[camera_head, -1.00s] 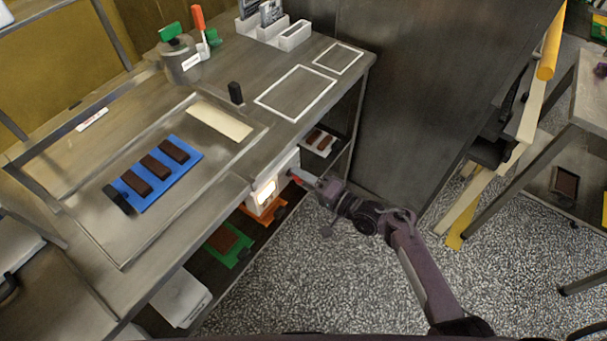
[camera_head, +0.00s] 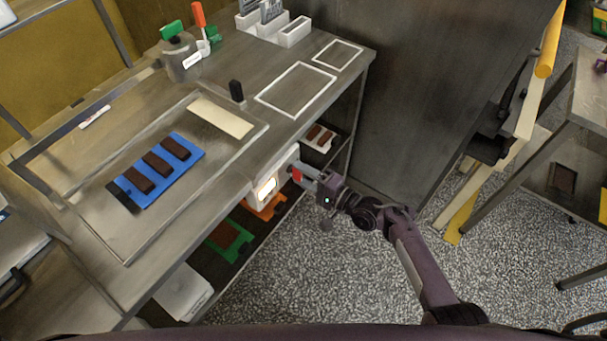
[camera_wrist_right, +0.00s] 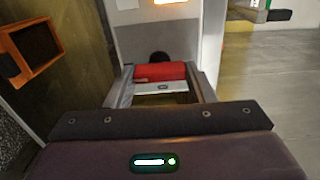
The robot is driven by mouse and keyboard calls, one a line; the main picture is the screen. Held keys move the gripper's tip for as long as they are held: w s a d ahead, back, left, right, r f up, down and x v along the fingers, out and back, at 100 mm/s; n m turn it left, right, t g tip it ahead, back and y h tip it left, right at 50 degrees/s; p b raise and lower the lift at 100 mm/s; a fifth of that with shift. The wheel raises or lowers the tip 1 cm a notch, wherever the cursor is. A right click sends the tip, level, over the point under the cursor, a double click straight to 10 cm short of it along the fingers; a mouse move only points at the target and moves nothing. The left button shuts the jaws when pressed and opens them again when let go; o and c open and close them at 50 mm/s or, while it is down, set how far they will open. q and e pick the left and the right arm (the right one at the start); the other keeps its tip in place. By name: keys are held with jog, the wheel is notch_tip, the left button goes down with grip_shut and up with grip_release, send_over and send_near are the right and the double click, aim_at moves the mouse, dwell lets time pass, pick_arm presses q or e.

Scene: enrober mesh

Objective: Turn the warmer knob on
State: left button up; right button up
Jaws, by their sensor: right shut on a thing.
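The warmer (camera_head: 283,170) is a white box under the front edge of the steel table, with a lit display (camera_head: 267,188) on its front. Its red knob (camera_head: 296,174) sticks out to the right of the display. My right gripper (camera_head: 304,175) is at the knob, its fingers on either side of it. In the right wrist view the red knob (camera_wrist_right: 160,72) lies crosswise between the fingertips of my right gripper (camera_wrist_right: 161,82), with a dark round part behind it. The lit display (camera_wrist_right: 170,2) is cut off at the top there. My left gripper is not in view.
A blue mat (camera_head: 165,180) with dark bars lies on the table (camera_head: 215,85). Orange (camera_head: 265,208) and green (camera_head: 225,243) trays sit on the shelf below. A dark panel (camera_head: 420,90) stands behind my right arm. The speckled floor is open in front.

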jog(key=o, duration=1)
jog(key=shift+d, duration=0.1)
jog(key=v, duration=0.7)
jog(key=shift+s+d, duration=0.2)
jog(key=shift+d, duration=0.05)
jog(key=shift+f, duration=0.1)
